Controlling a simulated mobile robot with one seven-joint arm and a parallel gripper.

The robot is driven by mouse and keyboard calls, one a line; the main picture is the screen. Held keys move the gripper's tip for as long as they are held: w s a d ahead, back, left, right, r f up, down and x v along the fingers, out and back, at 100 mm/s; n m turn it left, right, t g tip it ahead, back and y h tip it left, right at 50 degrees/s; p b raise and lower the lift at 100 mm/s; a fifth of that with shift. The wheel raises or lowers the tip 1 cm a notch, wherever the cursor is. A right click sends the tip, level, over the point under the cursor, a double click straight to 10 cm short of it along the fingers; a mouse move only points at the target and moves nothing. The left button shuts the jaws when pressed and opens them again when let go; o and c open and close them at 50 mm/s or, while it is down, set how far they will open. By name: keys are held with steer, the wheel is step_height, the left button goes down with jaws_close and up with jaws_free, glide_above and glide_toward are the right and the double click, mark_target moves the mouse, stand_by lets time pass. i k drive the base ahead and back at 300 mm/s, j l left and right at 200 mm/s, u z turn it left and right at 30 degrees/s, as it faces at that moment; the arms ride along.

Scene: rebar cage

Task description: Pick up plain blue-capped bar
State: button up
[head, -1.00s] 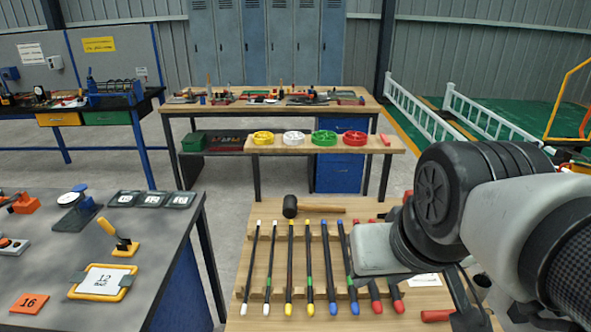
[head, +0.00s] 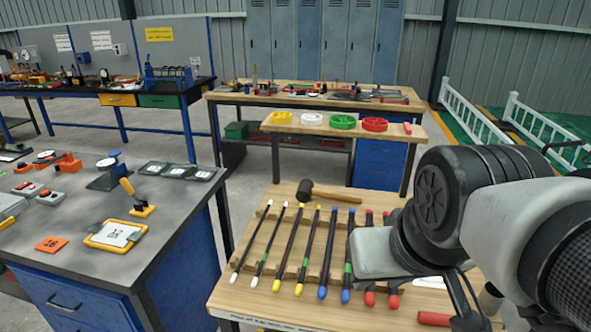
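The plain blue-capped bar (head: 328,250) is a dark bar with blue ends and no visible coloured band. It lies on the wooden rack on the near table, between a yellow-capped bar with a green band (head: 309,250) and a blue-capped bar with a green band (head: 348,245). My gripper (head: 468,318) shows only in part at the bottom right, below my arm, to the right of the bars and apart from the plain blue-capped bar. Its fingertips are not clear, so I cannot tell its opening. Nothing hides the plain blue-capped bar.
White-capped bars (head: 250,242) lie to the left and red-capped bars (head: 370,290) to the right, partly behind my arm. A black mallet (head: 305,190) lies behind the bars. A grey workbench (head: 160,225) stands left. A table with coloured rings (head: 343,122) stands behind.

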mark_target(323, 292)
steer(key=j+z, duration=0.2)
steer(key=j, duration=0.3)
steer(key=k+j+z, duration=0.2)
steer(key=j, duration=0.3)
steer(key=j+z, duration=0.15)
steer(key=j, duration=0.35)
steer(key=i+j+z, duration=0.15)
steer(key=j, duration=0.2)
steer(key=i+j+z, duration=0.15)
steer(key=j, duration=0.15)
steer(key=k, duration=0.05)
